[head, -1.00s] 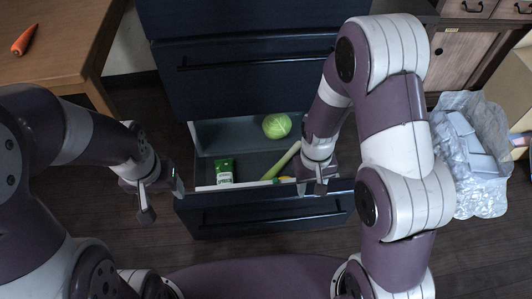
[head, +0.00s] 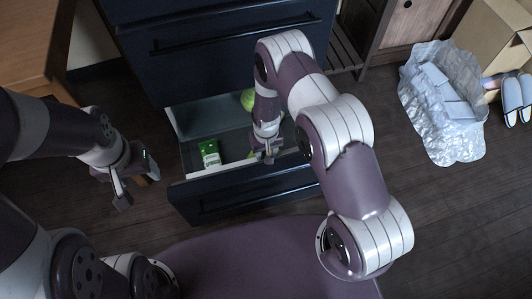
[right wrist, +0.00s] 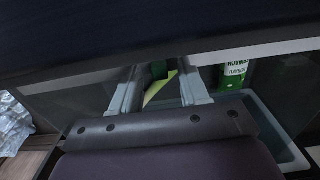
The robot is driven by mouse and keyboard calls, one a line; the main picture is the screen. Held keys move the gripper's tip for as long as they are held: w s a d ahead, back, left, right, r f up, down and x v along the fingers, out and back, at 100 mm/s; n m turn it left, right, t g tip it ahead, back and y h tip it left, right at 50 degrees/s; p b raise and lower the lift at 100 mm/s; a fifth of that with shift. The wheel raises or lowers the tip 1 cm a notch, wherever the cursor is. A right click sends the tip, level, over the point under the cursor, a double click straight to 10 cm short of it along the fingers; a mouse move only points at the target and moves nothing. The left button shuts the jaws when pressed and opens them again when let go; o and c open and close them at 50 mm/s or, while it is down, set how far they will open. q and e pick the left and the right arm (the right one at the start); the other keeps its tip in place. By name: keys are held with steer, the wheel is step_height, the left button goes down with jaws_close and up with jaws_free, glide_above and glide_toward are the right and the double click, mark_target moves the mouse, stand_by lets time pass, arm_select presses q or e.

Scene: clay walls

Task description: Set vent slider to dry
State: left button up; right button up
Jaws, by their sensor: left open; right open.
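A dark blue drawer (head: 245,192) is pulled out of the dark fridge-like cabinet (head: 220,40). I cannot make out a vent slider in either view. In the drawer lie a green packet (head: 210,152) and a cabbage (head: 248,99), partly hidden by my right arm. My right gripper (head: 267,155) is open over the drawer near its front edge. In the right wrist view its fingers (right wrist: 160,95) stand apart, with a yellow-green thing (right wrist: 160,88) visible between them; I cannot tell whether they touch it. My left gripper (head: 138,190) is open and empty, left of the drawer.
A wooden table (head: 30,45) stands at the upper left. A crumpled clear plastic bag (head: 440,110) lies on the floor at right, near a cardboard box (head: 490,40) and slippers (head: 515,100). The wooden floor between drawer and bag is bare.

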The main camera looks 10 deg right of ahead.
mark_target(251, 161)
jaws_close()
steer(key=a, duration=0.4)
steer(key=shift+s+a, duration=0.1)
steer(key=shift+a, duration=0.35)
jaws_free()
steer(key=shift+a, duration=0.1)
